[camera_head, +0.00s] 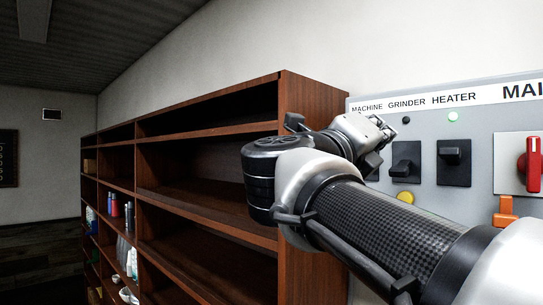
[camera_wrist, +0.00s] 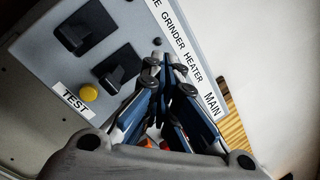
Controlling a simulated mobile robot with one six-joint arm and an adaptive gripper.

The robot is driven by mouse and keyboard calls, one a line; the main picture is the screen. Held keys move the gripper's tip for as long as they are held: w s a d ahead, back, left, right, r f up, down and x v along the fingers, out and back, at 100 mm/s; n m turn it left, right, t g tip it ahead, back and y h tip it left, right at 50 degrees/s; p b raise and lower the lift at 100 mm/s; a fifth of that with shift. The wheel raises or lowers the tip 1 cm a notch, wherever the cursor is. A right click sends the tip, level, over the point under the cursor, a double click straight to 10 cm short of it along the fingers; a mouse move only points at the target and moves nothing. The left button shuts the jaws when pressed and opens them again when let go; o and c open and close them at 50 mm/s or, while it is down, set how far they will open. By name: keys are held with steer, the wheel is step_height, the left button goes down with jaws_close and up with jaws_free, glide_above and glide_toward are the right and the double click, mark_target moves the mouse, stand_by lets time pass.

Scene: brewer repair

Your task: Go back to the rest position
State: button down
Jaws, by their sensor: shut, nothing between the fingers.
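My gripper (camera_head: 380,136) is at the end of my arm, in front of the left part of a grey control panel (camera_head: 475,205). In the wrist view my gripper (camera_wrist: 160,65) has its fingers together with nothing held, and they cover part of the panel (camera_wrist: 60,35). A green lamp (camera_head: 452,117) is lit above the right switch, and a dark lamp (camera_head: 406,120) is above the left. Whether the fingers touch the panel cannot be told.
A yellow button (camera_head: 405,197) is below the switches, beside a TEST label (camera_wrist: 75,101). A red handle (camera_head: 533,166) and an orange part (camera_head: 505,211) are at the right. A brown shelf unit (camera_head: 300,105) with bottles stands to the left. Floor shows at far left.

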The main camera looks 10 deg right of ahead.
steer(key=shift+s+a, duration=0.15)
stand_by(0.3)
steer(key=a+f+n+t+y+b, duration=0.2)
steer(key=a+f+n+y+b, duration=0.35)
steer(key=f+n, duration=0.45)
steer(key=w+a+f+n+t+y+b, duration=0.1)
steer(key=a+f+n+y+b, duration=0.5)
steer(key=f+n, duration=0.4)
steer(key=a+f+n+t+y+b, duration=0.2)
steer(key=a+f+n+y+b, duration=0.25)
steer(key=f+n+y, duration=0.55)
steer(key=s+f+n+g+h+b, duration=0.1)
steer(key=s+f+n+g+b, duration=0.2)
steer(key=f, duration=1)
steer(key=s+f+n+g+h+b, duration=0.1)
steer(key=s+f+g+h+b, duration=0.15)
steer(key=s+f, duration=0.75)
steer(key=s+d+f+n+g+b, duration=0.1)
steer(key=s+d+f+g+b, duration=0.1)
steer(key=f, duration=0.6)
steer(key=s+d+f+n+g+h+b, duration=0.1)
steer(key=s+d+f+g+b, duration=0.1)
steer(key=s+f, duration=0.3)
steer(key=s+d+f+n+g+b, duration=0.1)
steer(key=s+d+f+g+b, duration=0.1)
steer(key=f, duration=0.9)
steer(key=shift+s+d+g+h, duration=0.15)
steer(key=shift+s+g+h, duration=0.15)
steer(key=shift+s+g, duration=0.45)
